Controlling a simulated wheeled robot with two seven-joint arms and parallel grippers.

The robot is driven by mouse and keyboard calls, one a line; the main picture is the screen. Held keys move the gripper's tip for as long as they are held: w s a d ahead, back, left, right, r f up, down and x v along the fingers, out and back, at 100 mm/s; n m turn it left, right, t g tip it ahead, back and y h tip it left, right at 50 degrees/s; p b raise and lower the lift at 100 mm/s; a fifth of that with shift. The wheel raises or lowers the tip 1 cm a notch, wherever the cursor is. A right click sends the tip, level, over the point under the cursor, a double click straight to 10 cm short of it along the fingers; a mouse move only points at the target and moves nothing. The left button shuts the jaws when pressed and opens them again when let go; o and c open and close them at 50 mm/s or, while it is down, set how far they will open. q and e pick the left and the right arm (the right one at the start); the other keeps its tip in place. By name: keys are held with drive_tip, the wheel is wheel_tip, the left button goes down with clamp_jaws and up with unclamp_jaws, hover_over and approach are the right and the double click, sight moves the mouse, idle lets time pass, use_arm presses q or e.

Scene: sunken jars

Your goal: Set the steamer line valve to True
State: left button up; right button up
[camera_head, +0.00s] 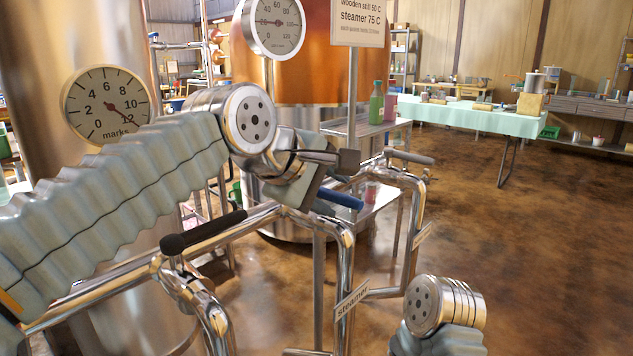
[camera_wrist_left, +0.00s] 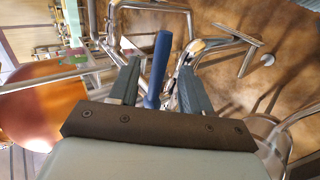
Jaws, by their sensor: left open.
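The steamer tag (camera_head: 352,299) hangs on a bent metal pipe. A blue lever handle (camera_head: 340,198) sits near the top of that pipe and looks like the steamer line valve's handle. My left gripper (camera_head: 322,180) is open at the blue handle. In the left wrist view the blue handle (camera_wrist_left: 159,65) stands between the two fingers of my left gripper (camera_wrist_left: 158,70), with gaps visible on both sides. The gripper partly hides the valve body in the head view. My right gripper is out of view; only part of my right arm shows at lower right.
A black-handled valve (camera_head: 205,231) stands to the left and another dark-handled valve (camera_head: 408,157) to the right, both on nearby pipes. Dial gauges (camera_head: 105,105) and a copper vessel (camera_head: 300,60) stand behind. A small table with a green bottle (camera_head: 377,103) is close. Open floor lies right.

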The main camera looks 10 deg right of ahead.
use_arm(q)
drive_tip(key=shift+x, duration=1.45)
drive_tip(key=shift+c, duration=0.3)
clamp_jaws()
drive_tip(key=shift+a+f+m+g, duration=0.1)
drive_tip(key=shift+a+m+g, duration=0.15)
drive_tip(key=shift+m+g, duration=0.25)
drive_tip(key=shift+s+d, duration=0.1)
drive_tip(key=shift+o, duration=0.8)
unclamp_jaws()
drive_tip(key=shift+h, duration=0.3)
